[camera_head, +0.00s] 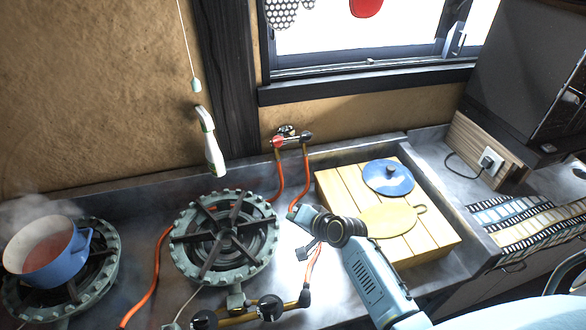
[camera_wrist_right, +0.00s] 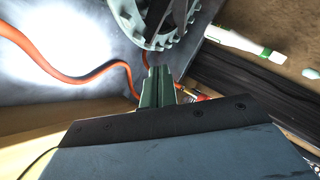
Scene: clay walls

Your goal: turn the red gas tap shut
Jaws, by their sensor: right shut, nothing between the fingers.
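The red gas tap (camera_head: 278,142) sits on a brass pipe fitting low on the clay wall, below the window's left end. A black fitting is at the pipe's right end, and orange hoses run down from both ends. My right gripper (camera_head: 296,212) is shut and empty above the counter, in front of and below the tap, clear of it. In the right wrist view my shut fingers (camera_wrist_right: 158,86) stand together. Part of the tap fitting (camera_wrist_right: 205,97) shows just right of them, mostly hidden by my gripper body. My left gripper is not in view.
A gas burner (camera_head: 226,238) stands left of my gripper. A steaming blue pot (camera_head: 42,252) is on another burner at far left. A wooden board (camera_head: 428,238) with a blue lid (camera_head: 388,177) lies right. A white-green tool (camera_head: 210,143) is at the wall.

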